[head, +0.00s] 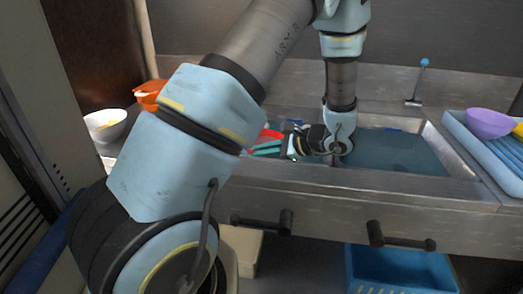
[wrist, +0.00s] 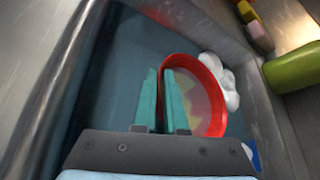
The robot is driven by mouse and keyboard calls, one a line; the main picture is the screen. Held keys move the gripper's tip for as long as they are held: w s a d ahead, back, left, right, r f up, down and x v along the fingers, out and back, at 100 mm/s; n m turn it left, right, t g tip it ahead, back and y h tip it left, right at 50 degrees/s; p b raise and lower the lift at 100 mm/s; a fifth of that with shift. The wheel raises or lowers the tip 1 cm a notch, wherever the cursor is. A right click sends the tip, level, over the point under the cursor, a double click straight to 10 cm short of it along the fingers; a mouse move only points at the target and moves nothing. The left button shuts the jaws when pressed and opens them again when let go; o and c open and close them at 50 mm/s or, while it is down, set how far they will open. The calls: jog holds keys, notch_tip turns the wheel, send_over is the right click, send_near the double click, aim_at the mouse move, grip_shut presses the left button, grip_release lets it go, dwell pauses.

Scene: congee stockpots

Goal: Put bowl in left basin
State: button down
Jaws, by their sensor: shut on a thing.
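A red bowl (wrist: 190,62) with a patterned inside shows in the wrist view, inside the outline of a steel basin (wrist: 118,50) with a dark blue-grey bottom. My gripper (wrist: 160,72) has two teal fingers, shut on the bowl's left rim. In the head view my gripper (head: 268,147) is over the left part of the sink, with a bit of the red bowl (head: 270,133) behind the fingers. My arm hides most of the left basin there. I cannot tell whether the bowl touches the basin bottom.
The right basin (head: 400,152) holds bluish water. A blue rack (head: 470,135) with a purple bowl (head: 490,123) stands right. A white bowl (head: 103,122) and an orange item (head: 150,90) are left. A white lobed thing (wrist: 225,82) lies beside the red bowl; a green object (wrist: 293,68) lies outside the basin.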

jog(key=shift+f, duration=0.1)
jog(key=shift+f+b, duration=0.5)
jog(key=c, duration=1)
grip_release()
jog(key=shift+o, duration=0.2)
jog(key=shift+r, duration=0.2)
jog(key=b+v, duration=0.1)
jog(key=v, duration=1.1)
jog(key=shift+r, duration=0.45)
